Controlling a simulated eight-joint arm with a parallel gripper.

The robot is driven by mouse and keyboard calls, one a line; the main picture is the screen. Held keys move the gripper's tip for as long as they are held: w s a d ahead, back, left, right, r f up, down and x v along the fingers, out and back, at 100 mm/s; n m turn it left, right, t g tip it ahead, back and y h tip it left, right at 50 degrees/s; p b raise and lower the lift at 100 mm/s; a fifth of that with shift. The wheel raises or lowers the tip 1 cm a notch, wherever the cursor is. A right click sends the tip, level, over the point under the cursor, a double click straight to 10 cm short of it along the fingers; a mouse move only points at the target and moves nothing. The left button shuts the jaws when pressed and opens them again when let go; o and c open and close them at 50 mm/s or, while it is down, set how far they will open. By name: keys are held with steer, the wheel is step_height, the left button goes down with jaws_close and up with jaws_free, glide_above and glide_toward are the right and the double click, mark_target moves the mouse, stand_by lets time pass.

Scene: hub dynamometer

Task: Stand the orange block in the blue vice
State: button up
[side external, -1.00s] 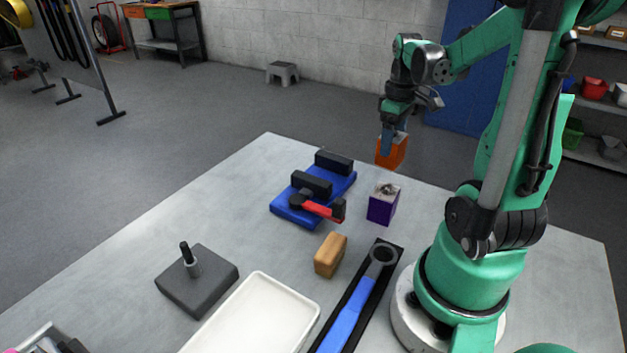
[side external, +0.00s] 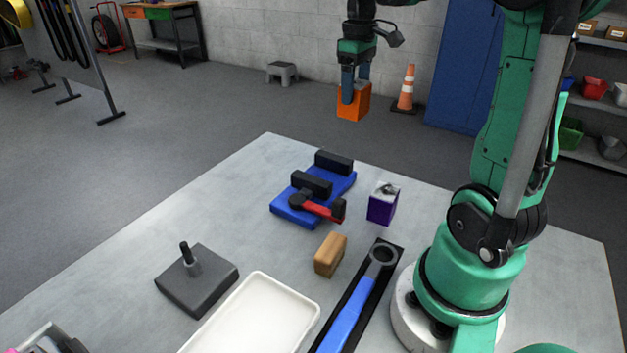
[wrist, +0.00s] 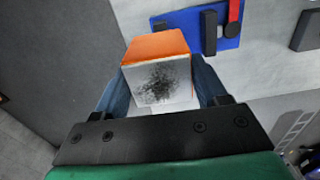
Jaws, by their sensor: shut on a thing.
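The orange block (side external: 354,101) is held between the blue fingers of my gripper (side external: 349,90), high above the far edge of the table. In the wrist view the block (wrist: 157,46) fills the space between the fingers, and a pale face with a dark smudge points toward the camera. The blue vice (side external: 284,211) lies on the table with two black jaws and a red handle, with an open gap between the jaws. In the wrist view the vice (wrist: 229,43) is beyond the block, up and to the right. The block is well clear of it.
A purple box (side external: 382,208) stands right of the vice, and a tan block (side external: 330,256) stands nearer. A blue wrench (side external: 346,324), a white tray (side external: 262,277) and a grey base with a post (side external: 176,292) occupy the front. The table's far left is clear.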

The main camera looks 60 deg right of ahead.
step_height(320, 180, up, 6)
glide_above(323, 156)
steer(key=s+a, duration=0.2)
steer(key=a, duration=0.1)
steer(key=f, duration=1.9)
steer(key=shift+a+f, duration=0.2)
steer(key=shift+f, duration=0.05)
steer(key=o, duration=1.2)
steer(key=shift+f, duration=0.15)
